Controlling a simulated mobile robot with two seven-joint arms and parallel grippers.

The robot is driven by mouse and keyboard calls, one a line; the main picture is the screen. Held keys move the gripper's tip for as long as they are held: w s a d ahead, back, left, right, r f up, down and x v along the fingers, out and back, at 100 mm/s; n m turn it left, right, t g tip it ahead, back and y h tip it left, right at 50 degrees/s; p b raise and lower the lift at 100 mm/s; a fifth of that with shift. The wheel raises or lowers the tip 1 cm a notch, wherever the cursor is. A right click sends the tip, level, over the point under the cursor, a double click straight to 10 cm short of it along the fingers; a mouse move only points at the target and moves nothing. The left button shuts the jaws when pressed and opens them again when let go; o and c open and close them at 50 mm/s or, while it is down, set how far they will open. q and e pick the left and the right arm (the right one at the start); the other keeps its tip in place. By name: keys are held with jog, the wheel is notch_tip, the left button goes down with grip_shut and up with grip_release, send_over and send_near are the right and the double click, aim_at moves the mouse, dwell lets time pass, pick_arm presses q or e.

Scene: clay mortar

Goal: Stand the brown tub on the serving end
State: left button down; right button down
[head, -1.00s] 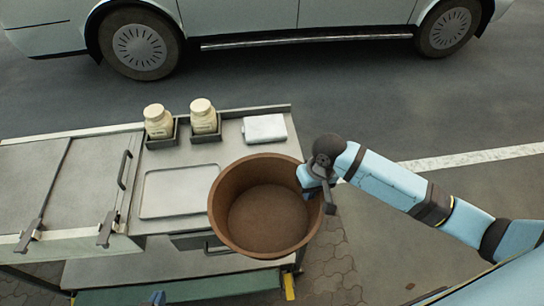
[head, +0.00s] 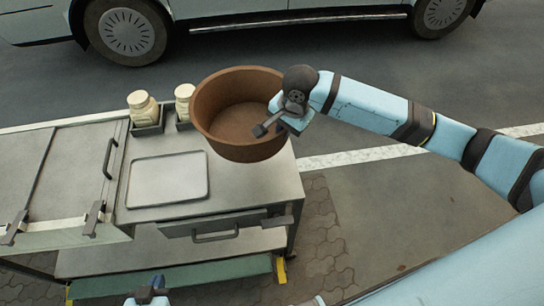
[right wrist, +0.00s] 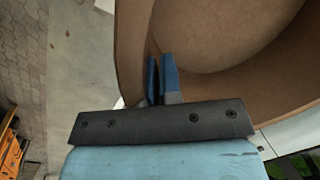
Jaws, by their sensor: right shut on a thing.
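The brown tub (head: 235,118) is a wide, open, empty round vessel, upright or nearly so, over the right end of the cart's grey top (head: 258,182), which I take as the serving end. I cannot tell whether its base touches the top. My right gripper (head: 272,124) is shut on the tub's right wall. In the right wrist view its blue fingers (right wrist: 161,80) pinch the wall of the tub (right wrist: 220,35). Part of my left gripper (head: 148,292) shows at the bottom edge of the head view; its fingers are unclear.
Two cream jars (head: 143,107) stand in dark holders at the back of the cart, the right one close to the tub. A flat pale tray (head: 167,180) lies left of the tub. A closed lid with handles (head: 60,175) covers the left side. A parked car (head: 125,30) stands behind.

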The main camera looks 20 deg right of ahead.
notch_tip(320, 180, down, 16)
jog(key=shift+f+p, duration=0.25)
jog(key=shift+p, duration=0.15)
jog(key=c, duration=1.3)
grip_release()
jog(key=shift+f, duration=0.15)
notch_tip(320, 180, up, 12)
jog(key=s+d, duration=0.1)
jog(key=s, duration=0.1)
jog(key=shift+d, duration=0.15)
